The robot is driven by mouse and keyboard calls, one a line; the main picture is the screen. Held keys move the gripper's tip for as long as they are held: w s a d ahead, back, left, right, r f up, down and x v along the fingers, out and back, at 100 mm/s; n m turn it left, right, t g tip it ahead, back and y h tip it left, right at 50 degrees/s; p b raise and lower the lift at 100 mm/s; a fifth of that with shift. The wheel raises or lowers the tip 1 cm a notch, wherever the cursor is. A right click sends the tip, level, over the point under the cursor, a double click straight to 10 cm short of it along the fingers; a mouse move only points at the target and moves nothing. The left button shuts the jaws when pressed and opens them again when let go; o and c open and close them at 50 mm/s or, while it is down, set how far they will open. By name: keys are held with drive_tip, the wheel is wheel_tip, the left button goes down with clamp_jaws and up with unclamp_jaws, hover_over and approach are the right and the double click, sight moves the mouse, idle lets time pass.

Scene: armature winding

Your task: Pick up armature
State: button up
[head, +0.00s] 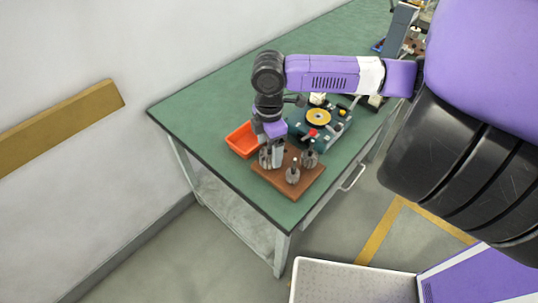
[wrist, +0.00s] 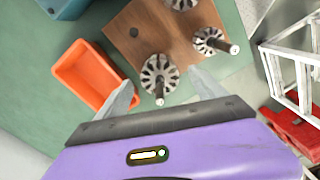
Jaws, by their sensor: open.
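Three grey slotted armatures with upright shafts stand on a brown wooden board (head: 262,180), also in the wrist view (wrist: 140,25). In the head view they are at the left (head: 265,158), front (head: 293,175) and right (head: 309,158). My gripper (head: 276,160) points down over the board's left side, by the left armature. In the wrist view my gripper (wrist: 161,77) is open. One armature (wrist: 159,73) shows between its fingertips; I cannot tell how far below it is. A second armature (wrist: 210,42) is beyond the right finger, and a third (wrist: 182,3) is cut by the top edge.
An orange bin (head: 242,139) lies left of the board. A machine with a yellow disc (head: 318,117) stands behind. The green table (head: 190,105) is clear at the left. A white ladder-like frame (wrist: 300,50) and a red object (wrist: 295,128) show right in the wrist view.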

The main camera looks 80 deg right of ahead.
drive_tip(key=shift+f, duration=0.4)
drive_tip(key=shift+c, duration=0.2)
clamp_jaws()
drive_tip(key=shift+r, duration=0.15)
